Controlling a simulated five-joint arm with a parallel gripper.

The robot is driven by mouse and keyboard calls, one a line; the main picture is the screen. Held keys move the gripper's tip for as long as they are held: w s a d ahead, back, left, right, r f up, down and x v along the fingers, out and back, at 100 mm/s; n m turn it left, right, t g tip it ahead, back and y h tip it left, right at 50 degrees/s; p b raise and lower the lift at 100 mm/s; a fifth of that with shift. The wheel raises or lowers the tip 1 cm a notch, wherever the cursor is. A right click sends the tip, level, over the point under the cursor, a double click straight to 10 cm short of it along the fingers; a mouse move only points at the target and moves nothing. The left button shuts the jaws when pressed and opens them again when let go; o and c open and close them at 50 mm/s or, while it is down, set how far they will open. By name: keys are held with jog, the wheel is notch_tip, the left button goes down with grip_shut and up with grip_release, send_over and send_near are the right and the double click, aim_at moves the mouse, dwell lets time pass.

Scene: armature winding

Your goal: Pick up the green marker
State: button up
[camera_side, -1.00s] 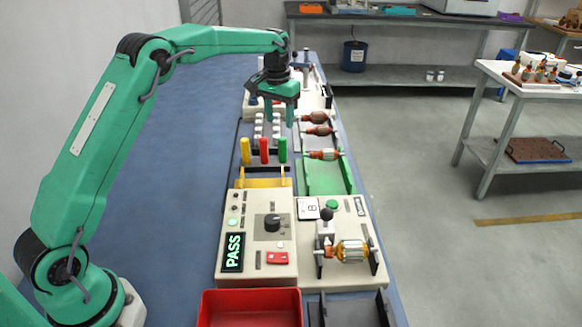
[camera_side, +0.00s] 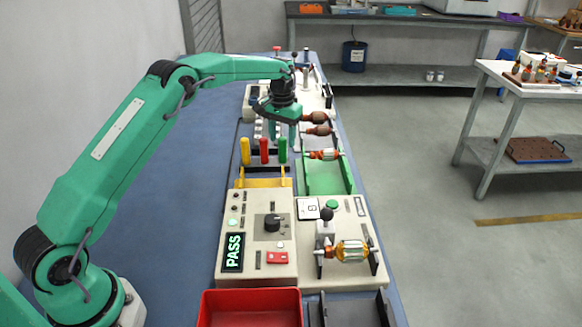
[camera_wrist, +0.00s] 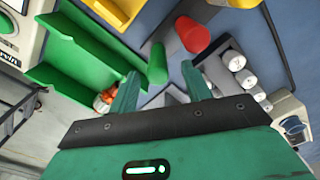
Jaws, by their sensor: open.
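The green marker (camera_side: 283,150) stands upright at the right end of a row with the red marker (camera_side: 264,150) and the yellow marker (camera_side: 245,150). My gripper (camera_side: 281,131) is open and empty, fingers pointing down, just above and behind the green marker in the side view. In the wrist view the green marker (camera_wrist: 157,64) shows just beyond the open fingertips (camera_wrist: 160,77), not gripped. The red marker (camera_wrist: 192,35) is beyond it to the upper right. The lower ends of the markers are partly hidden in their dark holder.
White spools (camera_wrist: 237,67) stand close to my right finger in the wrist view. A tester with a PASS display (camera_side: 233,252) and a red bin (camera_side: 250,308) are in front.

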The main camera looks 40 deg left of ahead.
aim_at(283, 151)
jog(key=shift+s+d+f, duration=0.15)
jog(key=shift+f, duration=2.55)
grip_shut()
